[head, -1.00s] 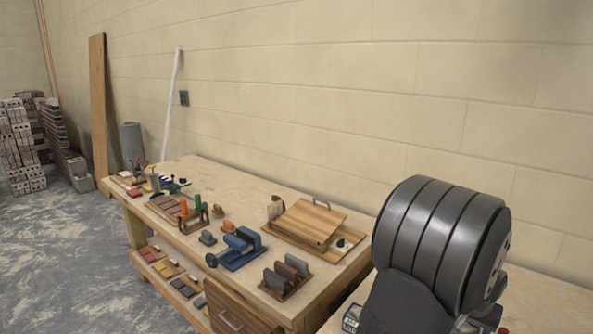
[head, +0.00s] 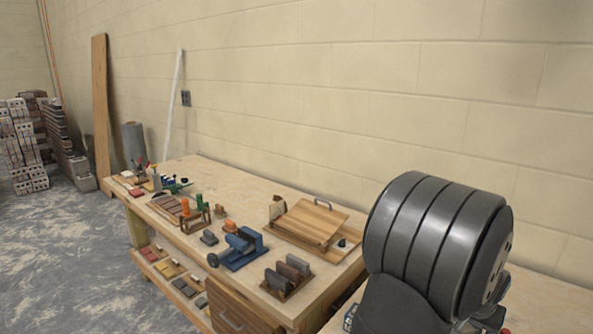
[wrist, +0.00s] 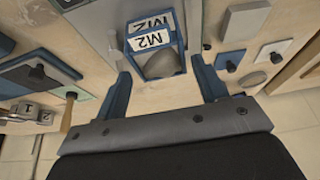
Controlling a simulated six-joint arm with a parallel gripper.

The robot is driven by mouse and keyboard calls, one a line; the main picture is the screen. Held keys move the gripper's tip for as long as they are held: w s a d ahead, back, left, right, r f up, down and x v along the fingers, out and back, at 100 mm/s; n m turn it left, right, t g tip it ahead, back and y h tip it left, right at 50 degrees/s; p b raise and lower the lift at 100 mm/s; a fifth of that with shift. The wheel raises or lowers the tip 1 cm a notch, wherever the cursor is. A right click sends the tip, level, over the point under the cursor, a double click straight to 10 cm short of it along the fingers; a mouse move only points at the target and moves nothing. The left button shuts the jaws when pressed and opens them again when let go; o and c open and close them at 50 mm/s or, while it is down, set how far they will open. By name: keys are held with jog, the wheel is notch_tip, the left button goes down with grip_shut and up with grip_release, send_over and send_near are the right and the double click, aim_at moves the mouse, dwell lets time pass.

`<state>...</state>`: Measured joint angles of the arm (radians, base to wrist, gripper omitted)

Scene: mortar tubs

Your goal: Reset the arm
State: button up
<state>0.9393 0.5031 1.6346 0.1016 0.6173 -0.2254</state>
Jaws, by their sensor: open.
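In the wrist view my gripper (wrist: 160,72) is open, its two blue fingers standing apart. Past them, between the fingers in the picture, is a blue-framed tub (wrist: 163,66) with white labels reading M2 and a grey lump of material in it. I cannot tell how far the tub is from the fingertips. Nothing is clamped between the fingers. In the head view a large dark part of my arm fills the lower right, and the gripper itself is hidden.
A wooden workbench (head: 190,163) holds a tilted wooden board (head: 312,222), a blue fixture (head: 240,250) and a rack of upright blocks (head: 287,275). In the wrist view, boards with dark knobs (wrist: 38,72) lie left, and pale plates with knobs (wrist: 272,54) lie right.

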jog(key=v, duration=0.8)
jog(key=x, duration=1.2)
jog(key=shift+f, duration=0.1)
jog(key=shift+w+d, duration=0.1)
jog(key=shift+w, duration=0.05)
notch_tip(320, 180, up, 4)
jog(key=shift+f, duration=0.1)
jog(key=s+d+r, duration=0.2)
jog(key=s+r, duration=0.5)
jog(key=s, duration=0.5)
jog(key=shift+n, duration=0.3)
jog(key=w+a, duration=0.1)
jog(key=w, duration=0.2)
jog(key=w+a+f, duration=0.1)
jog(key=w, duration=0.3)
jog(key=w+a, duration=0.1)
jog(key=w, duration=0.3)
jog(key=shift+w+a+f, duration=0.1)
jog(key=shift+a+f, duration=0.2)
jog(key=shift+f, duration=0.1)
jog(key=w+a+f, duration=0.2)
jog(key=w+a, duration=0.2)
jog(key=w, duration=0.4)
jog(key=w+a+f, duration=0.3)
jog(key=w+a, duration=0.1)
jog(key=w, duration=0.4)
jog(key=shift+a+f, duration=0.25)
jog(key=shift+a, duration=0.15)
